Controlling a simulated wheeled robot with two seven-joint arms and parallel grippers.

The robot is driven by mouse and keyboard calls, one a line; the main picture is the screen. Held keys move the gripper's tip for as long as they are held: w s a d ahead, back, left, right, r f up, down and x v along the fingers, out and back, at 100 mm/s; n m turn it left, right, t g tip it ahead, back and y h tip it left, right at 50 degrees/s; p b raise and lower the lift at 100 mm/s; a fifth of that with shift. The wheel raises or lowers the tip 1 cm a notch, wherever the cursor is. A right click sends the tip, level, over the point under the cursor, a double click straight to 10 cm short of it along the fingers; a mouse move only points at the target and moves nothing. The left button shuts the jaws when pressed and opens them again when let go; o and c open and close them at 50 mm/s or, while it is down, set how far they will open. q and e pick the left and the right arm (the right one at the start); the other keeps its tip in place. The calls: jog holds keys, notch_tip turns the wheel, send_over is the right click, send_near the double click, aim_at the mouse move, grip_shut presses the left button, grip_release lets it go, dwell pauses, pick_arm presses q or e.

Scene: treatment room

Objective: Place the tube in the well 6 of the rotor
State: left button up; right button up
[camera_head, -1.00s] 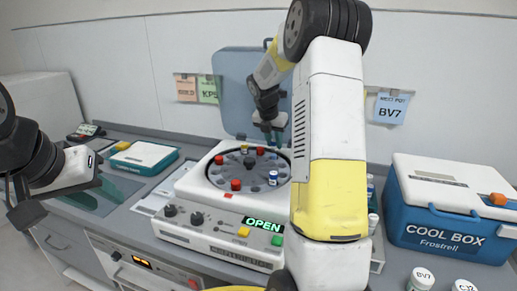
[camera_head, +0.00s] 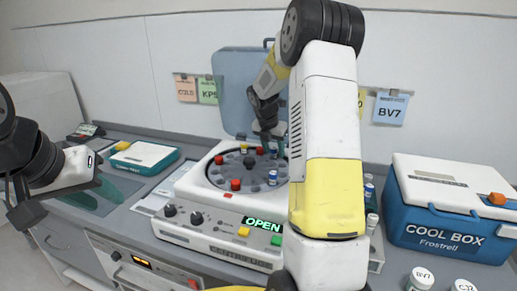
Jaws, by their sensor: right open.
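The rotor (camera_head: 222,172) sits inside the open round bowl of the white centrifuge (camera_head: 190,192), with several red caps, a yellow cap and a dark hub showing. A tube with a white and blue body (camera_head: 272,178) stands upright in the rotor's front right part. My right gripper (camera_head: 270,146) is open over the rotor's back right edge, its fingers pointing down. I cannot read well numbers or make out well 6. My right arm hides the rotor's right side. My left gripper (camera_head: 62,190) is at the left edge, away from the centrifuge; its jaws are unclear.
The centrifuge lid (camera_head: 235,95) stands raised behind the bowl, and the display reads OPEN (camera_head: 263,223). A blue cool box (camera_head: 440,225) stands at the right, with capped vials (camera_head: 422,278) in front. A teal-and-white box (camera_head: 145,157) lies at the left.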

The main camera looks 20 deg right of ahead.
jog(key=v, duration=1.2)
jog(key=s+a+r+m+t+y, duration=0.1)
jog(key=s+a+r+m, duration=0.2)
jog(key=s+m, duration=0.35)
jog(key=s+a+r+m+y, duration=0.1)
jog(key=s+a+r+m, duration=0.1)
jog(key=s+a+m, duration=0.4)
jog(key=s+a+f+m+t+y, duration=0.1)
jog(key=s+a+m, duration=0.1)
jog(key=s+m, duration=0.5)
jog(key=s+a+f+m+t+y, duration=0.1)
jog(key=s+a+m+y, duration=0.1)
jog(key=s+m, duration=0.4)
jog(key=s+a, duration=0.1)
jog(key=s, duration=0.3)
jog(key=shift+s+a+m, duration=0.15)
jog(key=shift+m, duration=0.2)
